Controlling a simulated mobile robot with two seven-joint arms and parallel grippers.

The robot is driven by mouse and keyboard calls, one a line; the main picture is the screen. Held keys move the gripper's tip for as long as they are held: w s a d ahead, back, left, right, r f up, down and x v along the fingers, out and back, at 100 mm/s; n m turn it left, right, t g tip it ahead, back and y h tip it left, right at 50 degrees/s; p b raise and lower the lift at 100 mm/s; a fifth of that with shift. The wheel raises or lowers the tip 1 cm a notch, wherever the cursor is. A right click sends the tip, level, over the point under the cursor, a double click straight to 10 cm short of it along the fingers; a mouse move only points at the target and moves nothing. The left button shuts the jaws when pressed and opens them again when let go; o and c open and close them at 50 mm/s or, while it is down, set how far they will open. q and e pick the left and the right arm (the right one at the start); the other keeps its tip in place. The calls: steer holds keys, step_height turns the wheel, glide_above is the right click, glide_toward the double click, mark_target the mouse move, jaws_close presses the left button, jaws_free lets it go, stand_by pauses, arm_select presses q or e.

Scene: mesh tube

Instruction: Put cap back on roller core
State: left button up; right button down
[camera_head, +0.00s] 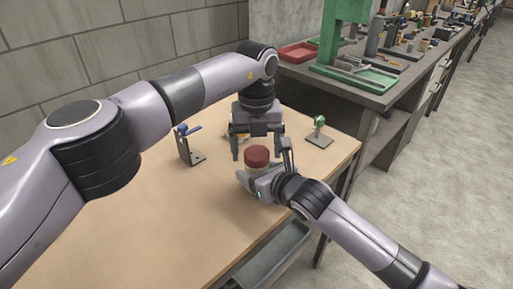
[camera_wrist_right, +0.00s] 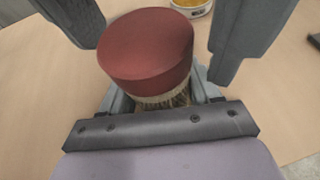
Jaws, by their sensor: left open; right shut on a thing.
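A dark red cap (camera_head: 257,156) sits on top of the roller core, directly below my left gripper. In the right wrist view the red cap (camera_wrist_right: 146,52) covers most of the pale mesh roller core (camera_wrist_right: 178,97). I cannot tell whether it is fully seated. My right gripper (camera_head: 258,180) is shut on the core and holds it upright, cap at the top. My left gripper (camera_head: 260,152) points down and is open. Its two fingers stand apart on either side of the cap, also in the right wrist view (camera_wrist_right: 160,35), with gaps to the cap.
A small stand with a blue part (camera_head: 188,145) is on the wooden table at left. A green-topped stand (camera_head: 319,132) is at right. A round tin with yellow contents (camera_wrist_right: 192,5) is behind the cap. The front left of the table (camera_head: 150,230) is clear.

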arm_select(q)
step_height(320, 180, up, 4)
steer(key=shift+r, duration=0.1)
steer(key=shift+c, duration=1)
steer(key=shift+r, duration=0.25)
steer(key=shift+c, duration=0.3)
steer(key=shift+r+m, duration=0.6)
steer(key=shift+r, duration=0.85)
steer(key=shift+f, duration=4.05)
